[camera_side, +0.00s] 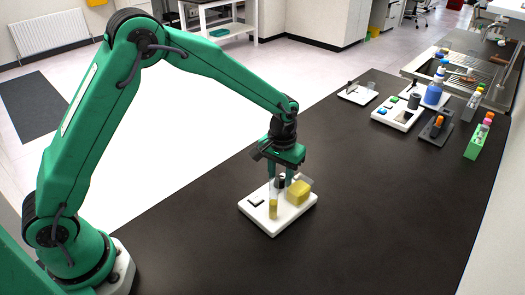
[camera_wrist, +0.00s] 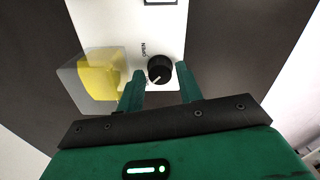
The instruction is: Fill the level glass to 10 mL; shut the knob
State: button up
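A white device base (camera_side: 278,222) stands on the black bench in the side view. Its level glass (camera_side: 273,207) is a clear upright tube with yellow liquid in its lower part; the scale is too small to read. A clear container with yellow liquid (camera_side: 299,192) sits beside it, also in the wrist view (camera_wrist: 98,80). The black knob (camera_wrist: 160,69) has a white pointer aimed down-left, and the word OPEN is printed above its left side. My gripper (camera_wrist: 160,72) is open, its fingers on either side of the knob with visible gaps. The level glass is not visible in the wrist view.
A small dark-framed panel (camera_side: 256,201) lies on the base. The bench between is clear.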

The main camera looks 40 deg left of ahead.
aim_at(280, 178)
notch_tip(280, 178, up, 7)
jog(key=shift+r, duration=0.4)
dwell(0.4)
jog(key=shift+r, duration=0.1)
jog(key=shift+s+a+r, duration=0.15)
jog(key=shift+r, duration=0.1)
jog(key=s+a+r+m+t, duration=0.1)
jog(key=s+a+r, duration=0.3)
jog(key=s+r, duration=0.2)
jog(key=s+a+r+t, duration=0.2)
jog(key=s+a+r, duration=0.1)
jog(key=s+r, duration=0.3)
jog(key=s+a+t, duration=0.2)
jog(key=s+a, duration=0.2)
jog(key=s, duration=0.9)
jog(key=shift+s+m+t, duration=0.2)
jog(key=shift+m+t, duration=0.1)
jog(key=shift+m, duration=0.1)
